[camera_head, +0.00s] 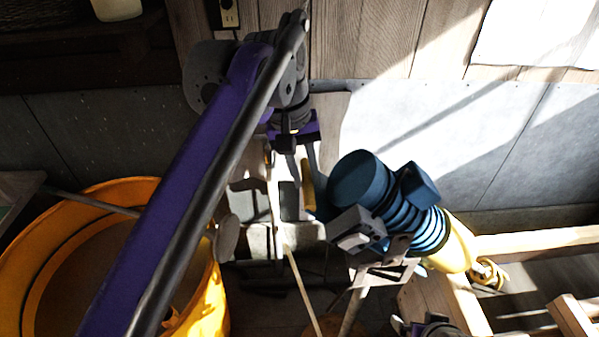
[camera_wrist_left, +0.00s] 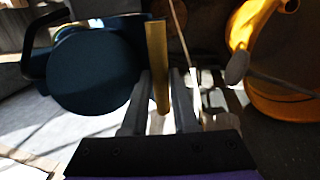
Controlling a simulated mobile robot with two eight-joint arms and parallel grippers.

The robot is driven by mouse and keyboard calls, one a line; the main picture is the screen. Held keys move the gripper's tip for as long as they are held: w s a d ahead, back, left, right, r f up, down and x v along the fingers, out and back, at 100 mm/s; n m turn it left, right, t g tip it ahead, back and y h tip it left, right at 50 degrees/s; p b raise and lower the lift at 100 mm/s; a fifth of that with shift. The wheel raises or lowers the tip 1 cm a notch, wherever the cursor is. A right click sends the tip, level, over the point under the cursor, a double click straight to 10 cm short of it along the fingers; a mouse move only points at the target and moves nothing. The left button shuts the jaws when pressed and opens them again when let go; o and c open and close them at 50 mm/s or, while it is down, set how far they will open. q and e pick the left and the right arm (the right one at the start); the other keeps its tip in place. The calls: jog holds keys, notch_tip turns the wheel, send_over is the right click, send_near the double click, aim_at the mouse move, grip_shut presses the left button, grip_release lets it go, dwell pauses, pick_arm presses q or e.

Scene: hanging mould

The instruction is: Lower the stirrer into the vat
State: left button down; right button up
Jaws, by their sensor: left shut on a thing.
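My left gripper (camera_head: 300,165) reaches down in the middle of the head view. In the left wrist view its grey fingers (camera_wrist_left: 159,105) are shut on an upright yellow-brown bar (camera_wrist_left: 157,62). The bar (camera_head: 307,186) shows beside the blue motor unit in the head view; I cannot tell whether the two are joined, or whether the bar belongs to the stirrer. The orange vat (camera_head: 208,305) stands at the lower left, partly hidden by my left arm. A thin rod (camera_head: 85,200) with a pale disc (camera_head: 227,238) near one end crosses its rim.
A ribbed blue motor (camera_head: 357,180) with a yellow housing (camera_head: 455,248) stands right of my left gripper, close to it. Thin pale sticks (camera_head: 300,285) cross the space below. Wooden beams (camera_head: 530,243) lie at the right. A grey panelled wall (camera_head: 460,135) closes the back.

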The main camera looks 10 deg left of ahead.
pick_arm(q)
jog(key=c, duration=1.1)
grip_release()
jog(key=shift+d+r, duration=0.15)
jog(key=shift+d, duration=0.25)
jog(key=shift+c, duration=0.2)
jog(key=o, duration=0.5)
jog(key=shift+d, duration=0.45)
jog(key=shift+c, duration=0.2)
pick_arm(e)
jog(key=shift+d, duration=0.4)
pick_arm(q)
jog(key=shift+a, duration=0.25)
jog(key=v, duration=1)
jog(key=shift+r+p, duration=0.35)
jog(key=shift+p, duration=0.1)
pick_arm(e)
jog(key=shift+w+r, duration=0.45)
jog(key=shift+r, duration=0.25)
pick_arm(q)
jog(key=shift+a, duration=0.1)
